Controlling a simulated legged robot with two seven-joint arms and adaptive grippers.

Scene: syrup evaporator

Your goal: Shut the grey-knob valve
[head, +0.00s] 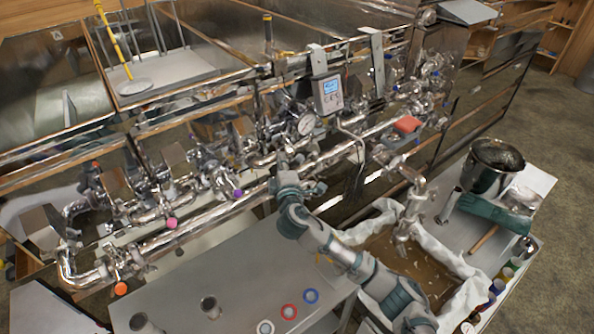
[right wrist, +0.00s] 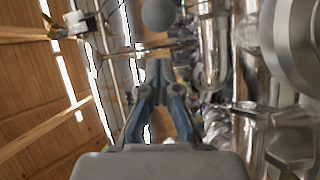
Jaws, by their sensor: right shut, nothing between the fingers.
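A round grey knob (right wrist: 158,15) shows at the top of the right wrist view, just past the fingertips of my right gripper (right wrist: 160,68). A small gap seems to lie between the tips and the knob. The fingers are drawn together with nothing between them. In the head view my right gripper (head: 289,163) is at the front of the steel pipework, below the pressure gauge. I cannot make out the grey knob there; the gripper may hide it. How far the valve is turned cannot be told. My left gripper is not in view.
Orange (head: 121,288), pink (head: 172,223) and purple (head: 238,192) knobs sit on the pipes to the left. A digital meter (head: 329,92) and a round gauge (head: 306,123) stand behind my gripper. A grey table (head: 240,285) and a cloth-lined filter box (head: 440,262) are in front.

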